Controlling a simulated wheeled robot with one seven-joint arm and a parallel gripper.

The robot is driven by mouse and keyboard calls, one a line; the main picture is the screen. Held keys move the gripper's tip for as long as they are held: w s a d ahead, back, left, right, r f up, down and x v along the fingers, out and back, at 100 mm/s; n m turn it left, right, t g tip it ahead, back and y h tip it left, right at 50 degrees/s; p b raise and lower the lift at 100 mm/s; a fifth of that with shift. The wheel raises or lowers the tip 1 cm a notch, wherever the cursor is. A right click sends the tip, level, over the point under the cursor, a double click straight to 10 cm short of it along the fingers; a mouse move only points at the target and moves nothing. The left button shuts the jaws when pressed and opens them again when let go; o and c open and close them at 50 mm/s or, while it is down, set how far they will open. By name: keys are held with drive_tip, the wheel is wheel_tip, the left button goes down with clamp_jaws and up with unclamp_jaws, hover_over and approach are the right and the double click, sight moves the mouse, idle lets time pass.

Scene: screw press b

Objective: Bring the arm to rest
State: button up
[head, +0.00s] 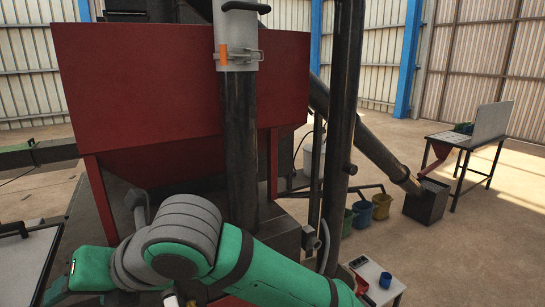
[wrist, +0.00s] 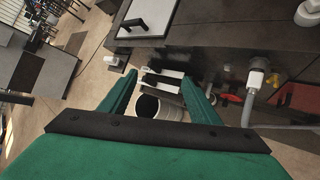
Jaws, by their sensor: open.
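My arm, green with grey joint covers, crosses the bottom of the head view in front of the press. My gripper is outside the head view. In the wrist view my gripper (wrist: 158,92) shows as two green fingers set wide apart, open, with nothing held between them. Beyond the fingers are a round white-rimmed opening (wrist: 148,105) and some black-and-white parts. I cannot tell how far off they are.
The red hopper (head: 145,85) stands close behind my arm, with a dark vertical pipe (head: 238,140) in front. A small white table (head: 375,283) with a blue cup stands at the lower right. Buckets (head: 381,206) and a dark bin (head: 427,203) stand farther right.

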drive_tip(key=w+d+f+m+t+y, duration=0.1)
drive_tip(key=w+d+m+t+y, duration=0.1)
drive_tip(key=w+m+t+y, duration=1.1)
drive_tip(key=d+f+m+t+h, duration=0.2)
drive_tip(key=d+f+m+h, duration=0.65)
drive_tip(key=m, duration=0.65)
drive_tip(key=s+d+f+m+t+h, duration=0.1)
drive_tip(key=s+d+f+m+h, duration=0.1)
drive_tip(key=d+f+m+h, duration=0.3)
drive_tip(key=s+f+m+h, duration=0.2)
drive_tip(key=s+f, duration=0.1)
drive_tip(key=f, duration=0.4)
drive_tip(key=s+d+f+m+t+h, duration=0.1)
drive_tip(key=s+d+f+m+h, duration=0.1)
drive_tip(key=d+f+m+h, duration=0.3)
drive_tip(key=s+d+f+m+g+h, duration=0.1)
drive_tip(key=s+d+f, duration=0.2)
drive_tip(key=s, duration=0.6)
drive_tip(key=s+d+f+g+h, duration=0.1)
drive_tip(key=s+d+f, duration=0.2)
drive_tip(key=s+f, duration=0.3)
drive_tip(key=s+d+f+m+g+h, duration=0.1)
drive_tip(key=s+d+f, duration=0.3)
drive_tip(key=s, duration=0.8)
drive_tip(key=shift+s+f+m, duration=0.25)
drive_tip(key=shift+s+m, duration=0.05)
drive_tip(key=shift+a, duration=0.1)
